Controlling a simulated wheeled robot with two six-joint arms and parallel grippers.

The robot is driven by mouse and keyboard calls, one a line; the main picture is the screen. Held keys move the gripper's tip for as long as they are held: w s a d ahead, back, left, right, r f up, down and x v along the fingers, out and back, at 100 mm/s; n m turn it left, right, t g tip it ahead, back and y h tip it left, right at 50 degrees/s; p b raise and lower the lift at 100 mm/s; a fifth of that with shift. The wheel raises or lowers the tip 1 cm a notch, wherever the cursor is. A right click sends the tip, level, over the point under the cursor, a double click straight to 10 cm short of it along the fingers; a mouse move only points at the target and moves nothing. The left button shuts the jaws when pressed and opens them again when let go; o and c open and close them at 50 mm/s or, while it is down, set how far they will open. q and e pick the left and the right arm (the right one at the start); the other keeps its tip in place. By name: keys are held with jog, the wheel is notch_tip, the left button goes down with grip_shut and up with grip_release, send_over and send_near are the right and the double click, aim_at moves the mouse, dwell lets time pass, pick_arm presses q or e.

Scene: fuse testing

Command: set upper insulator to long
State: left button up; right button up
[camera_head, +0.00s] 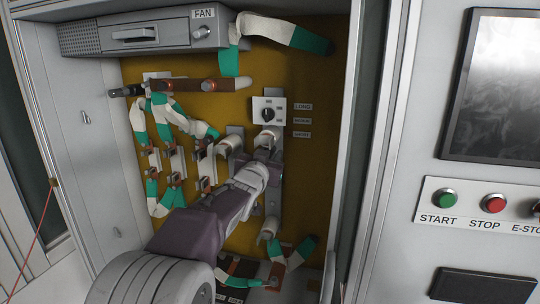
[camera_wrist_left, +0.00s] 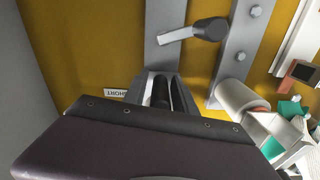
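My left gripper (camera_head: 264,148) reaches up from the lower left in the head view, its fingertips just below the selector knob (camera_head: 268,114) on the mustard back panel. In the left wrist view my left gripper (camera_wrist_left: 160,92) has its fingers on either side of a dark rounded piece, which looks like an insulator handle. Whether the fingers press on it cannot be told. The SHORT label (camera_wrist_left: 116,92) is beside the fingers, upside down. Another lever with a dark handle (camera_wrist_left: 208,29) sits on a grey strip. My arm hides much of the insulator column.
Wires and fuse clips (camera_head: 178,155) fill the panel left of my gripper. The FAN box (camera_head: 150,34) hangs at the top. The cabinet's right side wall (camera_head: 347,150) bounds the room there. START (camera_head: 445,198) and STOP (camera_head: 494,203) buttons are outside it.

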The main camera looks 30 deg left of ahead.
pick_arm(q)
jog(key=shift+a, duration=0.1)
grip_shut()
dwell(1.1)
